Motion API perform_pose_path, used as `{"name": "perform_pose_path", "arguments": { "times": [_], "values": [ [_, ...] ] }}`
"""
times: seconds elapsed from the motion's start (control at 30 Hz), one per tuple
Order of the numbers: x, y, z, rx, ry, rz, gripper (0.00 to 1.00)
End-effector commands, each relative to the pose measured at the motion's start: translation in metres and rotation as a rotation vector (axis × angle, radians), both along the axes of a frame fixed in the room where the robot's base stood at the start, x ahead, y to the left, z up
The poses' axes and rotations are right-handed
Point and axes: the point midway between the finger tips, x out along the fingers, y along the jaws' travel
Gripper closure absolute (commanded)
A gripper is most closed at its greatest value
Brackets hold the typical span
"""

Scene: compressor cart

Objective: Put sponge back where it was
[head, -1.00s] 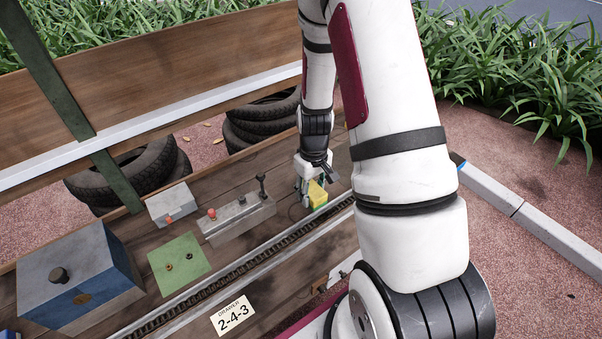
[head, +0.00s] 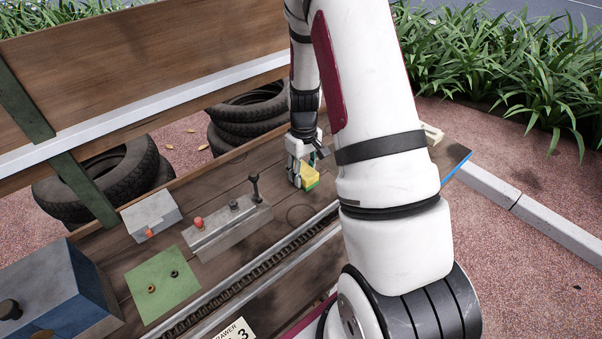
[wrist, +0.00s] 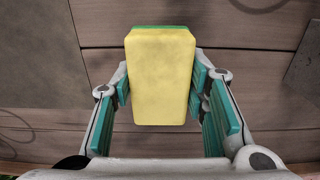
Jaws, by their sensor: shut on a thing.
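The sponge (head: 310,177) is yellow with a green layer. In the head view it is at the jaws of my gripper (head: 303,170), low over the wooden cart top (head: 230,200). In the wrist view the sponge (wrist: 161,75) is upright in the picture between the teal finger pads of my gripper (wrist: 162,88), which is shut on its sides. The wooden boards show behind it. I cannot tell whether the sponge touches the boards.
A grey control box with a lever (head: 230,225) stands left of the gripper. Beyond it are a small grey box (head: 151,214), a green plate (head: 162,284) and a blue-grey box (head: 58,285). A chain track (head: 262,267) runs along the front.

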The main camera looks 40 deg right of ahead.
Motion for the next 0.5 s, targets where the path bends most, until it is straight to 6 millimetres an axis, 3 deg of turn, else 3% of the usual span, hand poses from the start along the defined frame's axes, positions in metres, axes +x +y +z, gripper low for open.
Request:
{"name": "perform_pose_path", "arguments": {
  "times": [0.3,0.33,0.4,0.5],
  "values": [
    [-0.0002,-0.0003,-0.0020,-0.001,-0.001,0.000,0.81],
    [-0.0002,-0.0002,-0.0015,-0.001,-0.001,0.000,0.52],
    [-0.0003,-0.0002,-0.0013,-0.001,-0.001,0.000,0.39],
    [-0.0003,-0.0002,-0.0012,-0.001,-0.001,0.000,0.39]
  ]
}}
